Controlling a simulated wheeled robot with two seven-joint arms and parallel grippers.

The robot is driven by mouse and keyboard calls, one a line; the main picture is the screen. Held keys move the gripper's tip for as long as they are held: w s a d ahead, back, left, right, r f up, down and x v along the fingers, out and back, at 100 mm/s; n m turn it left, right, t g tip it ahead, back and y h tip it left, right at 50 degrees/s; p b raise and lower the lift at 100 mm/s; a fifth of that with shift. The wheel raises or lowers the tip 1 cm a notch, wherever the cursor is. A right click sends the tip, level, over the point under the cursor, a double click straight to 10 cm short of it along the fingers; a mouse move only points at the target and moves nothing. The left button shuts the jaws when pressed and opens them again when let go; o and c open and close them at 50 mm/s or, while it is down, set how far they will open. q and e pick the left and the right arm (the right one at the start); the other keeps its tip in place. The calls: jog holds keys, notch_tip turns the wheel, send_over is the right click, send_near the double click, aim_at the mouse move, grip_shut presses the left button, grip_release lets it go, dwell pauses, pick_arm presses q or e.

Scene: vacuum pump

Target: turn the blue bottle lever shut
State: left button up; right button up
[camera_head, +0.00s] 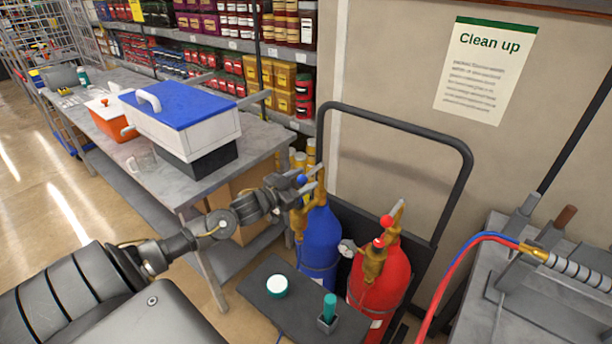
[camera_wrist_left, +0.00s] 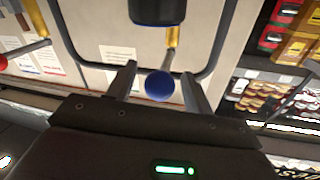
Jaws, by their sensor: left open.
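The blue gas bottle (camera_head: 320,240) stands upright on a black hand trolley, with a brass valve at its top. A blue ball knob (camera_head: 301,179) shows at the valve, beside my left gripper (camera_head: 312,180). In the left wrist view the blue knob (camera_wrist_left: 159,86) lies between the two open fingers of my left gripper (camera_wrist_left: 158,76). A gap shows on each side of it; contact cannot be told. The gripper and wrist partly hide the valve in the head view. My right gripper is not in view.
A red bottle (camera_head: 385,280) with red knobs stands close on the right. The trolley's black handle (camera_head: 400,124) arches behind both bottles. A grey table (camera_head: 262,140) with a blue-lidded box (camera_head: 180,105) is at left. Another table with hoses (camera_head: 490,240) is at right.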

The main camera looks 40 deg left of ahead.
pick_arm(q)
jog(key=shift+w+d, duration=0.15)
jog(key=shift+w, duration=0.55)
jog(key=shift+c, duration=0.2)
grip_shut()
